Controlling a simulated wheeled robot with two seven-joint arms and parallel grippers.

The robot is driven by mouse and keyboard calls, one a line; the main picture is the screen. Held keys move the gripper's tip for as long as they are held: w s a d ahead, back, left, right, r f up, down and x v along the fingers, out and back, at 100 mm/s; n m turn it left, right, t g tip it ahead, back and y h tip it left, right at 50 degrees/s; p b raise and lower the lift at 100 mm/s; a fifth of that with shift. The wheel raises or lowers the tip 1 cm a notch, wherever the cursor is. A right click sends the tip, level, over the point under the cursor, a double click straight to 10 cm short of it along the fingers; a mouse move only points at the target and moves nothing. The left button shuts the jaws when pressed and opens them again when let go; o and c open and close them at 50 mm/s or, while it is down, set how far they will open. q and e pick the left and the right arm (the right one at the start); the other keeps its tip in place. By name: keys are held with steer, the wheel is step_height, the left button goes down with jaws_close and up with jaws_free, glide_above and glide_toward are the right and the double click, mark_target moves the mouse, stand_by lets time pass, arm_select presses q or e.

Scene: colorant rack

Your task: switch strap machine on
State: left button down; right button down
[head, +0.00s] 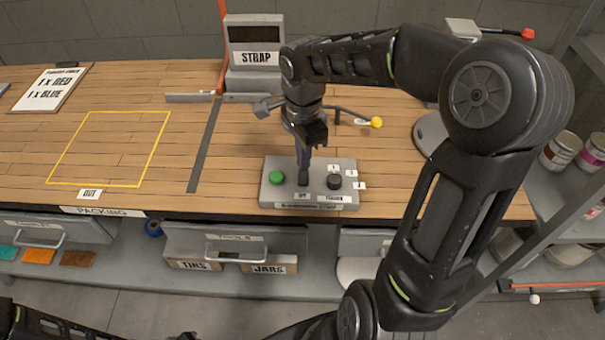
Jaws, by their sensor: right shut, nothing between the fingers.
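The strap machine (254,82) is a grey unit with a dark window and a STRAP label, at the back of the wooden bench. A grey control panel (268,198) lies near the bench's front edge. It carries a green button (277,177) at left, a dark part in the middle and a black knob (334,182) at right with small number labels. My right gripper (303,165) points down over the middle of the panel, shut and empty. Its tips hide part of the middle control; I cannot tell whether they touch it.
A yellow outlined square (78,148) and an order board (47,88) are at left. A dark strip (204,150) crosses the bench. A yellow-tipped lever (376,122) stands right of my gripper. Paint tins (559,152) stand on the right shelf. Drawers are below the bench.

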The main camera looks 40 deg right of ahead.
steer(key=shift+f+b, duration=0.9)
steer(key=shift+f, duration=0.1)
stand_by(0.8)
steer(key=shift+r, duration=0.1)
steer(key=shift+r+p, duration=2.35)
steer(key=shift+r, duration=1.1)
